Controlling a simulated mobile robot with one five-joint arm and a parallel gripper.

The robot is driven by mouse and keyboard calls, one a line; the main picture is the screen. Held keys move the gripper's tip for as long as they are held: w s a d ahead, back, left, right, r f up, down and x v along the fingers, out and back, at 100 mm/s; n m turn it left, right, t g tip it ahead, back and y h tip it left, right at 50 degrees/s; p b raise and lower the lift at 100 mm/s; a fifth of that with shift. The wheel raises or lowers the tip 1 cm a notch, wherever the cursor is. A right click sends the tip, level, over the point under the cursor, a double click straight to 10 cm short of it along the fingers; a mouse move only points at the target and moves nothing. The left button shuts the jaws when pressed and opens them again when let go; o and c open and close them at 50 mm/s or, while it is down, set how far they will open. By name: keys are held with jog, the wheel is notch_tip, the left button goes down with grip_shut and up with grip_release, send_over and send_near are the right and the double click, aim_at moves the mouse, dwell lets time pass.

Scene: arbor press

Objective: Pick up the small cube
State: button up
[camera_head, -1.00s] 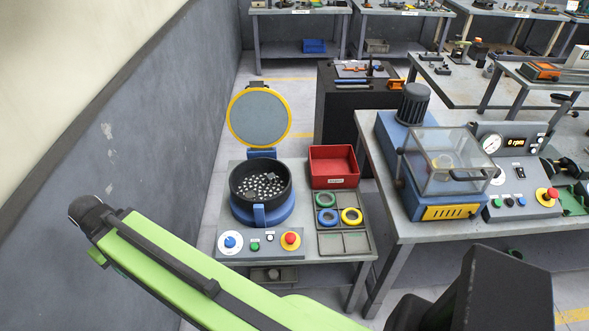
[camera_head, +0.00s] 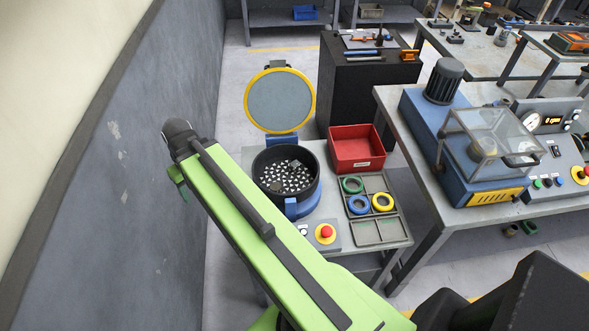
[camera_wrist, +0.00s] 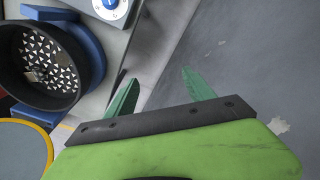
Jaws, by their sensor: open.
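A round black bowl (camera_head: 259,178) on a blue base holds many small light pieces. A small grey block (camera_head: 293,164) lies among them near the far side; it may be the small cube, but it is too small to be sure. The bowl also shows at the left of the wrist view (camera_wrist: 76,95), where a small lump (camera_wrist: 33,76) in it is unclear. My gripper (camera_wrist: 161,92) is open, with its two green fingers apart and nothing between them. It is beside the bowl, over the gap between table and wall. In the head view only a green fingertip (camera_head: 177,180) shows.
A round yellow-rimmed lid (camera_head: 280,101) stands open behind the bowl. A red bin (camera_head: 357,149) and a tray (camera_head: 385,233) with green, blue and yellow rings sit right of it. A red button (camera_head: 326,231) is in front. The grey wall (camera_head: 160,120) is close on the left.

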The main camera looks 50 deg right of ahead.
jog(key=s+d+f+m+t+b, duration=0.1)
jog(key=d+f+b, duration=0.1)
jog(key=d, duration=1)
jog(key=s+d+f+t+b, duration=0.1)
jog(key=d, duration=1.1)
jog(key=t+h+b, duration=0.1)
jog(key=t+b, duration=0.1)
send_near(296, 164)
jog(key=shift+m, duration=0.4)
jog(key=b+x, duration=0.5)
jog(key=b, duration=0.6)
jog(key=shift+s+a+f, duration=0.1)
jog(key=shift+s, duration=0.05)
jog(key=shift+f, duration=0.15)
jog(key=b+x, duration=0.5)
jog(key=shift+w, duration=0.35)
jog(key=shift+r, duration=0.2)
grip_shut()
